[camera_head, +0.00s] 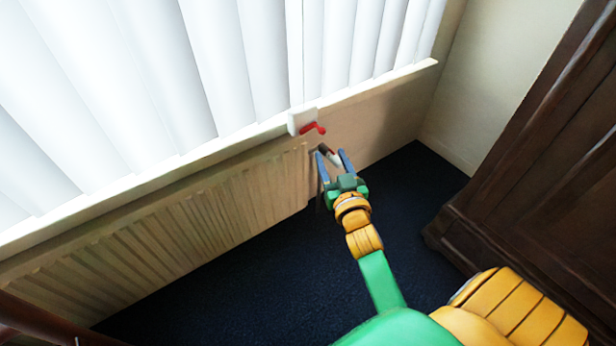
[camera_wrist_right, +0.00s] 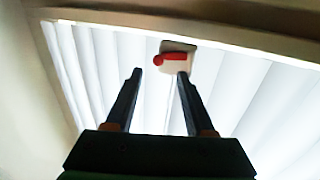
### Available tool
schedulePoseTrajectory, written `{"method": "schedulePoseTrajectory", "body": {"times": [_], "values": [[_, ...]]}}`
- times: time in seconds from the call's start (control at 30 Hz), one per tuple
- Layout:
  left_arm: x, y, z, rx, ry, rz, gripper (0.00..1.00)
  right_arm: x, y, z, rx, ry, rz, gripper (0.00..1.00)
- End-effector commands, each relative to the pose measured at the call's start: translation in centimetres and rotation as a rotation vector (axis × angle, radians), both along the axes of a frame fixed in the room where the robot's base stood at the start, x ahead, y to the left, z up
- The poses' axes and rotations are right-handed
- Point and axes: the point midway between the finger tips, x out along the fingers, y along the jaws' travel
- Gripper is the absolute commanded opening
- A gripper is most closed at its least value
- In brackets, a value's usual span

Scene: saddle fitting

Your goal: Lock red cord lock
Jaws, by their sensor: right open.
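The red cord lock (camera_head: 313,128) is a small red lever on a white plate (camera_head: 300,120) at the window sill's edge. My right gripper (camera_head: 331,152) is open and empty, just below and right of the lever in the head view. The fingers (camera_wrist_right: 158,74) look apart from the lever. My left gripper is not in view.
White vertical blinds (camera_head: 170,70) hang above the sill (camera_head: 380,92). A ribbed radiator (camera_head: 190,215) runs below it, with a small dark and white fitting at its right end. A dark wooden cabinet (camera_head: 540,170) stands at the right. Dark blue carpet (camera_head: 250,285) lies open between.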

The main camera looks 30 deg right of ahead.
Motion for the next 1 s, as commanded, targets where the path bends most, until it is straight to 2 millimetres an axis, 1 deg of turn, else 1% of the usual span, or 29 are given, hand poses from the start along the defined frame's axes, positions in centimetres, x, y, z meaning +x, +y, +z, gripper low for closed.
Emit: {"method": "schedulePoseTrajectory", "body": {"times": [0.07, 0.27, 0.33, 0.4, 0.5, 0.67, 0.7, 0.77, 0.8, 0.87, 0.9, 1.0], "values": [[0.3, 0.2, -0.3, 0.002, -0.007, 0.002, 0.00, 0.6, -0.4, 0.6, -0.005, -0.019, -0.005, 0.54], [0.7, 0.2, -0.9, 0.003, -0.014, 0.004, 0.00, 4.5, -1.6, 0.8, -0.006, -0.018, -0.004, 0.54], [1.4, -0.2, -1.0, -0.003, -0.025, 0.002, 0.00, 5.5, -1.9, 0.7, -0.005, -0.018, -0.004, 0.54], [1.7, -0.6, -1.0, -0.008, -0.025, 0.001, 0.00, 6.3, -2.2, 0.8, -0.005, -0.016, -0.003, 0.54], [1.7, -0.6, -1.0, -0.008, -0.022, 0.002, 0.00, 6.7, -2.3, 0.8, -0.005, -0.015, -0.003, 0.54], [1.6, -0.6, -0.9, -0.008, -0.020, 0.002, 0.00, 6.7, -2.3, 0.8, -0.004, -0.015, -0.003, 0.54], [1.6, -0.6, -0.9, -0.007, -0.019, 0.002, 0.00, 6.7, -2.3, 0.8, -0.004, -0.015, -0.003, 0.49], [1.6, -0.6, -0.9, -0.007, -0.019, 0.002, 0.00, 6.7, -2.3, 0.8, -0.004, -0.015, -0.003, 0.33], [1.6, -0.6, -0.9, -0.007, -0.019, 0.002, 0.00, 6.7, -2.3, 0.8, -0.003, -0.014, -0.003, 0.22], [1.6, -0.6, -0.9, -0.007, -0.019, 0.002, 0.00, 6.7, -2.3, 0.8, -0.003, -0.014, -0.003, 0.06], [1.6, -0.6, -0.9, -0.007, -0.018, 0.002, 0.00, 6.7, -2.3, 0.8, -0.003, -0.014, -0.003, 0.00], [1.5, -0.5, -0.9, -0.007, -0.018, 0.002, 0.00, 6.7, -2.3, 0.8, -0.003, -0.014, -0.002, 0.00]]}}
